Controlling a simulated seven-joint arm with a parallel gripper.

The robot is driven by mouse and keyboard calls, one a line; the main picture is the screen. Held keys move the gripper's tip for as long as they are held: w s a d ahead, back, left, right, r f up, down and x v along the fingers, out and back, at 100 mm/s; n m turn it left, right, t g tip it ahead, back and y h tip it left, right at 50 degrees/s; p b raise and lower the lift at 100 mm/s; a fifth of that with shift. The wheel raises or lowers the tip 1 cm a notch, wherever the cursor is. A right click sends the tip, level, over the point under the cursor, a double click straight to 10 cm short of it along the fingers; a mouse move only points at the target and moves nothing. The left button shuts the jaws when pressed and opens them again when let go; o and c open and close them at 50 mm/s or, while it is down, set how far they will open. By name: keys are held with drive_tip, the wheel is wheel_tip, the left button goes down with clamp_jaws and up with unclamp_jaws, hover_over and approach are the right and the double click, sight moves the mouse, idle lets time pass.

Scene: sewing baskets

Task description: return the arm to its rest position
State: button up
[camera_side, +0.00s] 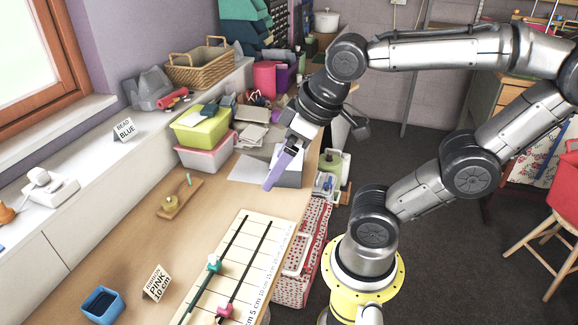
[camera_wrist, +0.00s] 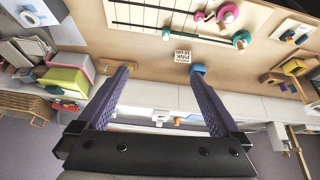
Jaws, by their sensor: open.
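My gripper (camera_side: 268,186) hangs above the back right part of the wooden table (camera_side: 130,245), beside a grey box (camera_side: 290,172) near the table's right edge. Its purple fingers point down and to the left in the side view. In the wrist view my gripper (camera_wrist: 160,71) shows two purple fingers spread wide apart with nothing between them. My arm is raised and bent, reaching over from its yellow base at the right. The side view shows the fingers almost edge-on, so one largely hides the other.
A measuring board (camera_side: 240,262) with a teal slider (camera_side: 214,264) and a pink slider (camera_side: 225,310) lies at the front. A blue cup (camera_side: 102,305) and a ribbon card (camera_side: 157,284) stand left of it. Green and pink bins (camera_side: 205,157) stand left of my gripper.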

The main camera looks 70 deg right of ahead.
drive_tip(key=shift+s+d+f+m, duration=0.15)
drive_tip(key=shift+s+f, duration=0.1)
drive_tip(key=shift+s, duration=0.15)
drive_tip(key=shift+s+f+m, duration=0.15)
drive_tip(key=shift+s+f, duration=0.1)
drive_tip(key=shift+s, duration=0.15)
